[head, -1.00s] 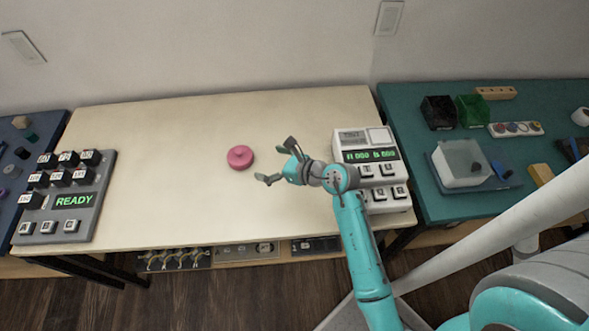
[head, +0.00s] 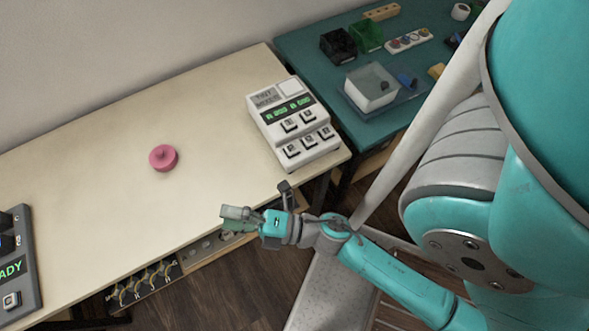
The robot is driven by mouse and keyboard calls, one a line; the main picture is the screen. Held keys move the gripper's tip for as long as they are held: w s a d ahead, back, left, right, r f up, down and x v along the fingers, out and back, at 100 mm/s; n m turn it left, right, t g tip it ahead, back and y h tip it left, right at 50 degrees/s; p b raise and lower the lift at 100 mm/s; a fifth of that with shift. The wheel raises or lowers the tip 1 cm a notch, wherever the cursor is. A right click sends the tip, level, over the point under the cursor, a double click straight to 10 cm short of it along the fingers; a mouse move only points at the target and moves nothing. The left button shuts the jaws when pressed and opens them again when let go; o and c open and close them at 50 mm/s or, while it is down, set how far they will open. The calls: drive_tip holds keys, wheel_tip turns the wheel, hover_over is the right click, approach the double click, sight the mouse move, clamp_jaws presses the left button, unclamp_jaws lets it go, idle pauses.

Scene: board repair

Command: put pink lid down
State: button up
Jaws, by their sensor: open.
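The pink lid (head: 163,158) lies flat on the cream tabletop (head: 110,195), left of the white tester box. It has a small knob on top. My gripper (head: 255,204) is open and empty near the table's front edge, to the lower right of the lid and well apart from it. Nothing touches the lid.
A white tester box (head: 292,125) with green displays stands at the table's right end. A grey device (head: 20,275) is cut off at the lower left. A green table (head: 320,60) on the right holds bins and a white container (head: 371,88). The tabletop around the lid is clear.

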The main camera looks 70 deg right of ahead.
drive_tip(key=s+d+f+m+g+h, duration=0.1)
drive_tip(key=s+d+m+g+h, duration=0.1)
drive_tip(key=s+m, duration=0.7)
drive_tip(key=s+d+f+m+g+h, duration=0.1)
drive_tip(key=s+m+h, duration=0.3)
drive_tip(key=s+m, duration=0.4)
drive_tip(key=shift+s+d+m+g, duration=0.4)
drive_tip(key=shift+d+m+g, duration=0.4)
drive_tip(key=shift+m, duration=1.5)
